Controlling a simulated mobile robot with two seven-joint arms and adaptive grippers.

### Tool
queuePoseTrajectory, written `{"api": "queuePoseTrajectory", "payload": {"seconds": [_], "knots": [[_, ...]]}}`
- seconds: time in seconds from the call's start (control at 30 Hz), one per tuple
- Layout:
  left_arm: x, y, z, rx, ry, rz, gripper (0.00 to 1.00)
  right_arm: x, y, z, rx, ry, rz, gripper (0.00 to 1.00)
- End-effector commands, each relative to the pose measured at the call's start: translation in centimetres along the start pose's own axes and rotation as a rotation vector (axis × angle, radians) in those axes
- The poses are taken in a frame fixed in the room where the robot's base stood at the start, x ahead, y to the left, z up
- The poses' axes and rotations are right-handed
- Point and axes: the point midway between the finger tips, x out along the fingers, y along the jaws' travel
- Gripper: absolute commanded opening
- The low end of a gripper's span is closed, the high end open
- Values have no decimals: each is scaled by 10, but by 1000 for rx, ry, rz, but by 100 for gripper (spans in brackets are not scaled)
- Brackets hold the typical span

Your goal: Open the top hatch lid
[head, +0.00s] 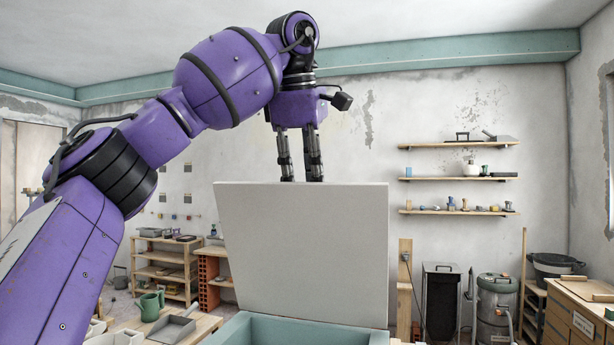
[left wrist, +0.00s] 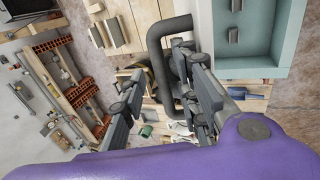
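The hatch lid (head: 305,250) is a pale grey panel, raised and standing nearly upright above a teal box (head: 245,332). I see its inner face in the head view. My left gripper (head: 300,172) points down at the lid's top edge, its fingertips hidden behind the lid. In the left wrist view a dark grey bent handle (left wrist: 158,50) runs between the two fingers of my left gripper (left wrist: 162,78). My right gripper is in neither view.

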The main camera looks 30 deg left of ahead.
Motion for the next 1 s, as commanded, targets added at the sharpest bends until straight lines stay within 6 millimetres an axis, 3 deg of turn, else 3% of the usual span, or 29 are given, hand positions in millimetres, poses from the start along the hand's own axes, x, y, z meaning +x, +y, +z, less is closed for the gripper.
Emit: {"api": "queuePoseTrajectory", "payload": {"seconds": [0.37,0.8,1.0], "knots": [[-15,0,0,1,-1,4,29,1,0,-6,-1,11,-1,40],[-89,0,1,-1,1,5,29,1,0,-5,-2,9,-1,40],[-109,1,1,0,0,-2,29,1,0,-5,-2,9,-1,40]]}}
